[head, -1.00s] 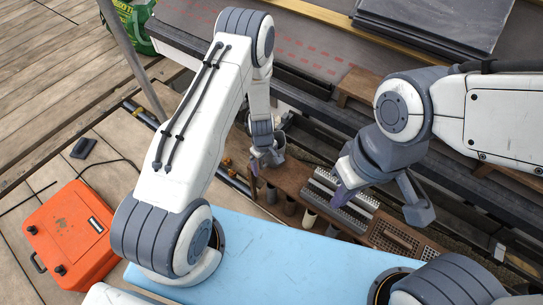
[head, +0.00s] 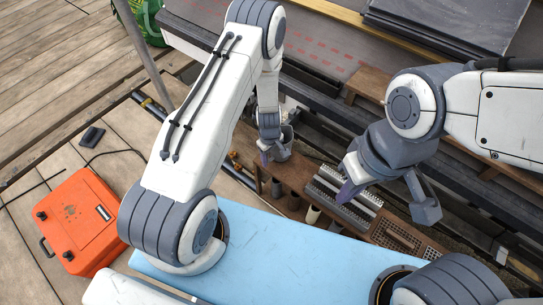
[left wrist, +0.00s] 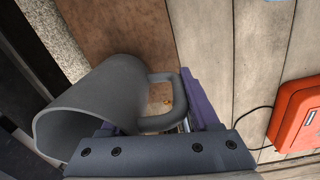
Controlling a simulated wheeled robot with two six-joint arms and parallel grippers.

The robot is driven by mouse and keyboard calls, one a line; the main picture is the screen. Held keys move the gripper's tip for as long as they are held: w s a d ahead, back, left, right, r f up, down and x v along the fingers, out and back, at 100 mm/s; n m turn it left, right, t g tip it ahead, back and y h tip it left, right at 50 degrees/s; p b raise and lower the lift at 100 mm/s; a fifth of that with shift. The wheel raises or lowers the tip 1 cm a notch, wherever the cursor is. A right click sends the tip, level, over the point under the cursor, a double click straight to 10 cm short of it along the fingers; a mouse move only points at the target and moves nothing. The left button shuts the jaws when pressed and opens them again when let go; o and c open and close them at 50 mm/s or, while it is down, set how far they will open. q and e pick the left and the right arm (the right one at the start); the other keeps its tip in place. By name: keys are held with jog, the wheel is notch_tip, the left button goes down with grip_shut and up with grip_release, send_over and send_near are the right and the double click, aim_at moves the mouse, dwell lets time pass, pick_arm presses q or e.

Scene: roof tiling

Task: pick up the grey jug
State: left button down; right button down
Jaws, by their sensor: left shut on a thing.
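The grey jug (left wrist: 95,100) fills the left part of the left wrist view, its wide mouth toward the lower left and its loop handle on the right. My left gripper (left wrist: 155,118) has its purple fingers around the handle and is shut on it. In the head view the jug (head: 287,137) shows only in part behind the left gripper (head: 268,152), over the brown bench. Whether its base touches the bench is hidden. My right gripper (head: 388,198) is open and empty, with its fingers wide apart above the bench's right part.
An orange case (head: 78,222) stands on the deck at left. Dark slates (head: 445,22) lie at the top right.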

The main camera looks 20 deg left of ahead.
pick_arm(q)
jog(key=shift+r, duration=0.6)
jog(key=r+p, duration=0.2)
jog(key=shift+d+r+p, duration=0.2)
jog(key=shift+r+p, duration=0.1)
jog(key=s+d+r+p, duration=0.1)
jog(key=d+r+p, duration=0.5)
jog(key=d, duration=0.5)
jog(key=shift+p, duration=0.6)
jog(key=shift+d+r, duration=0.1)
jog(key=shift+r, duration=0.05)
dwell(1.6)
